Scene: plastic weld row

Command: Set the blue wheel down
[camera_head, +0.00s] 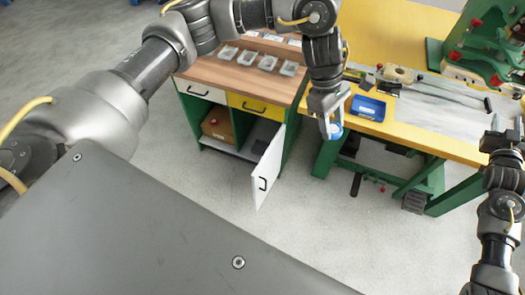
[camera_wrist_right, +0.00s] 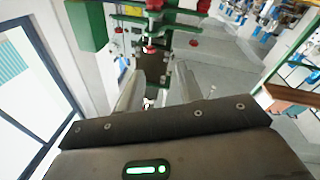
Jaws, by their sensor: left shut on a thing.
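The blue wheel (camera_head: 336,131) is partly hidden between the fingers of my left gripper (camera_head: 328,125). My left gripper points down and is shut on the wheel. It shows just in front of the yellow bench's left front corner, to the right of the wooden-topped cabinet. I cannot tell its exact height. My right gripper (camera_head: 499,137) is at the far right, over the right part of the bench. In the right wrist view its two fingers (camera_wrist_right: 158,90) stand apart with nothing clear between them.
A blue tray (camera_head: 368,107) lies on the yellow bench (camera_head: 440,149) beside the left gripper. The wooden cabinet top (camera_head: 228,72) carries several small clear trays (camera_head: 267,62). The cabinet's white door (camera_head: 267,172) hangs open. A green machine (camera_head: 490,45) stands at the back right.

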